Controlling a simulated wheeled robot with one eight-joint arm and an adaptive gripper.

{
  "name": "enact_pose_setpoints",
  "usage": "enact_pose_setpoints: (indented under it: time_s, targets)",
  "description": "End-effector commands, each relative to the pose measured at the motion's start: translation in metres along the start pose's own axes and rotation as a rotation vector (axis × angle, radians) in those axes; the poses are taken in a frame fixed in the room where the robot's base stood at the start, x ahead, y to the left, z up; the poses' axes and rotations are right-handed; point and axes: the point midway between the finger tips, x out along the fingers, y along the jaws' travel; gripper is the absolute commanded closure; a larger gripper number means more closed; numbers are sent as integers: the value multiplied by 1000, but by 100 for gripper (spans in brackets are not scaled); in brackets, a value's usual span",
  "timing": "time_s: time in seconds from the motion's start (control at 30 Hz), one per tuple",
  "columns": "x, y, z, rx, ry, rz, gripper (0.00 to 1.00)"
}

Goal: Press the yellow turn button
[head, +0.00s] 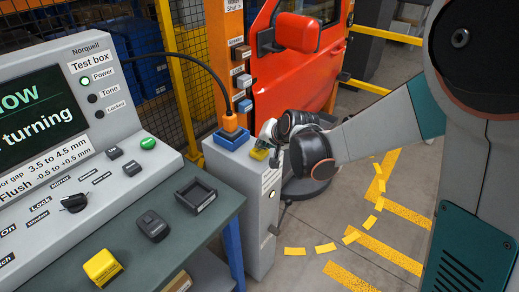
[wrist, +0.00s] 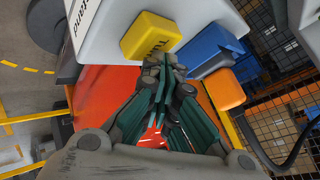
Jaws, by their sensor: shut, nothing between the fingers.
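The yellow turn button (head: 259,153) sits on top of the grey pedestal (head: 232,164), partly hidden by my gripper in the head view. In the wrist view the yellow button (wrist: 150,37) is a block with dark lettering on the pale pedestal top. My gripper (head: 267,134) is shut and empty. In the wrist view its fingertips (wrist: 163,66) overlap the button's lower edge. I cannot tell whether they touch it.
A blue holder (head: 232,139) with an orange cabled plug (head: 230,122) stands beside the button. A test box (head: 70,130) showing "turning" is on the bench, with a separate yellow block (head: 102,266). A red door (head: 300,60) hangs behind. Open floor lies right.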

Motion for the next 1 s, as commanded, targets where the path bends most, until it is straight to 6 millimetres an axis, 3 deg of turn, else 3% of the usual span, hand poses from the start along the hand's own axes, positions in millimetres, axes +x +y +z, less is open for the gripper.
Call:
enact_pose_setpoints:
  time_s: [0.63,1.0]
  targets:
    - [-11,-8,-8,0,0,0,100]
    - [-34,-25,-25,0,0,0,100]
